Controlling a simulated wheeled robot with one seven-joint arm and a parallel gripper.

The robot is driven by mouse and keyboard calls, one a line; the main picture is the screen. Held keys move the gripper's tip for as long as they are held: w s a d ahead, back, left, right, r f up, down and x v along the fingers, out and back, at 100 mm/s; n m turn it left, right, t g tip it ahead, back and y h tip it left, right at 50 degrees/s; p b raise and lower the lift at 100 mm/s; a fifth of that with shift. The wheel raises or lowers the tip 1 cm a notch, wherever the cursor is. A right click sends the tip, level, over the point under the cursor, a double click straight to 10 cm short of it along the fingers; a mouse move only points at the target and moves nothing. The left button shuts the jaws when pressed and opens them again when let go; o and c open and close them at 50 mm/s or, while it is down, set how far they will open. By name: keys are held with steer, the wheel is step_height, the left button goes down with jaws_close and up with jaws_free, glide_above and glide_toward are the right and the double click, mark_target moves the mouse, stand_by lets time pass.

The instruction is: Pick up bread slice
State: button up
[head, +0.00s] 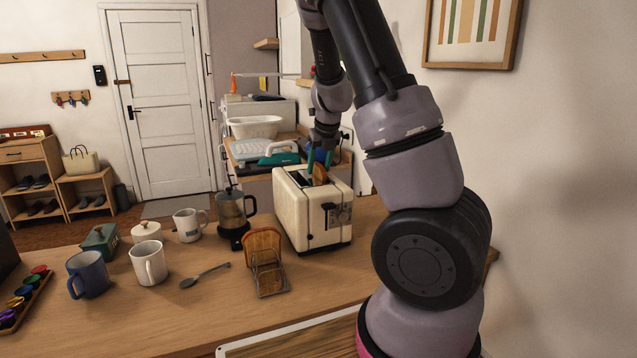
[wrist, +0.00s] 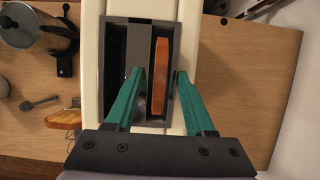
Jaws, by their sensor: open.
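A bread slice (wrist: 160,76) stands on edge in one slot of the cream toaster (head: 296,222); its top also shows in the head view (head: 319,174). The other toaster slot looks empty. My gripper (wrist: 157,80) is open above the toaster, with its green fingers on either side of the slice. In the wrist view a gap shows between the slice and each finger. Another bread slice (head: 262,243) leans upright in a small wire rack (head: 270,280) on the counter; its edge shows at the left of the wrist view (wrist: 62,119).
A wall stands close on the right. The front middle of the counter is clear.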

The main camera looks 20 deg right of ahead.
jaws_close()
stand_by(1.4)
